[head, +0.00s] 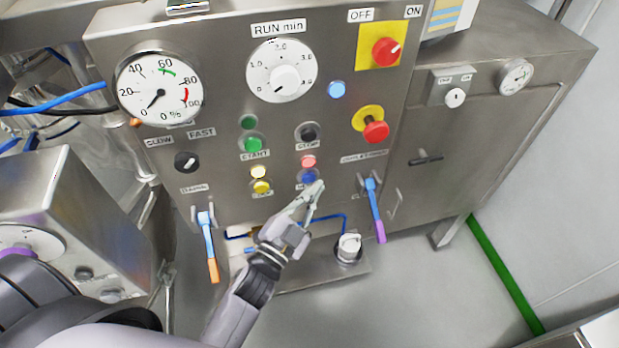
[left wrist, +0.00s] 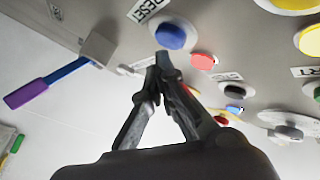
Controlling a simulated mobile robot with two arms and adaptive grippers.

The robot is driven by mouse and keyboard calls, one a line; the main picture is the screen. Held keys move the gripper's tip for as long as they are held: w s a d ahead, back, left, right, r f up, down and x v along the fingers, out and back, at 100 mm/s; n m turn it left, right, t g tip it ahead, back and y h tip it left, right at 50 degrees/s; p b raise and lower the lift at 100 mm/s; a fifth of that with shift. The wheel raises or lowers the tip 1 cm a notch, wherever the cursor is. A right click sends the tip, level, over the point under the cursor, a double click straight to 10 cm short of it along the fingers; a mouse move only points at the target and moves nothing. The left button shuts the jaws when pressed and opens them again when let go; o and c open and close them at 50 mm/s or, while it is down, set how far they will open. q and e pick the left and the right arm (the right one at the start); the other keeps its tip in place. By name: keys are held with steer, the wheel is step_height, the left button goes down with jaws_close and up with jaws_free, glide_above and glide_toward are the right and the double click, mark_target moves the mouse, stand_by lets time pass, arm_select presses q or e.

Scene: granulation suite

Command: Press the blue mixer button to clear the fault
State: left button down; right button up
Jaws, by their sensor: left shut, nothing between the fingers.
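The blue mixer button (head: 309,177) sits low on the steel control panel, right under a pinkish-red lamp or button. In the left wrist view the blue button (left wrist: 170,36) is round, beside a label reading RESET. My left gripper (head: 317,188) is shut and empty, its fingertips at the lower right edge of the blue button. In the left wrist view the closed fingertips (left wrist: 163,60) appear just below the button face. I cannot tell whether they touch it. My right gripper is in neither view.
Close by are a green START button (head: 253,144), a black STOP button (head: 308,132), a yellow button (head: 262,187) and a red emergency knob (head: 376,131) on yellow. A blue-purple lever (head: 374,208) and a blue-orange lever (head: 208,245) stick out below. A gauge (head: 160,88) is upper left.

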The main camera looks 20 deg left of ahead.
arm_select(q)
steer(key=shift+w+a, duration=0.2)
steer(key=shift+w, duration=0.05)
steer(key=shift+w+a, duration=0.25)
steer(key=shift+w, duration=0.1)
stand_by(0.7)
steer(key=shift+s+d, duration=0.5)
steer(key=shift+s, duration=0.25)
steer(key=shift+s+d, duration=0.7)
steer(key=shift+s, duration=0.35)
steer(key=shift+s+d, duration=0.7)
steer(key=shift+s, duration=0.3)
